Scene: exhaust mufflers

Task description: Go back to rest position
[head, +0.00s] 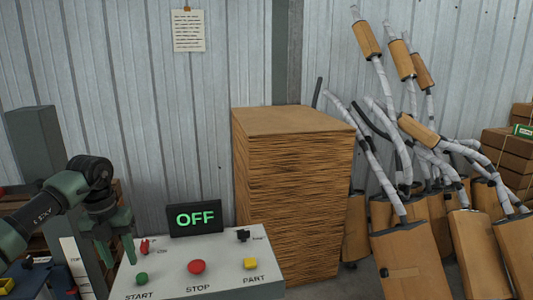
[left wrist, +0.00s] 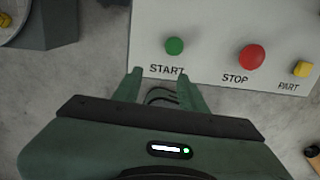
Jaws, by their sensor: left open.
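My left gripper (head: 117,252) is at the left in the head view, its fingers pointing down beside the left edge of a white control panel (head: 222,272). In the left wrist view its two green fingers (left wrist: 160,76) are apart with nothing between them, close to the panel's START label. The green START button (left wrist: 175,46) lies beyond the fingertips and apart from them. The red STOP button (head: 196,267) and yellow PART button (head: 250,263) are further right. A display (head: 195,218) on the panel reads OFF in green. My right gripper is not in view.
A tall brown stack (head: 290,190) stands behind the panel. Several mufflers with wrapped pipes (head: 410,265) lean at the right, near brown boxes (head: 505,158). A note (head: 188,30) hangs on the corrugated wall. A red knob (head: 145,246) and a black switch (head: 243,235) also sit on the panel.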

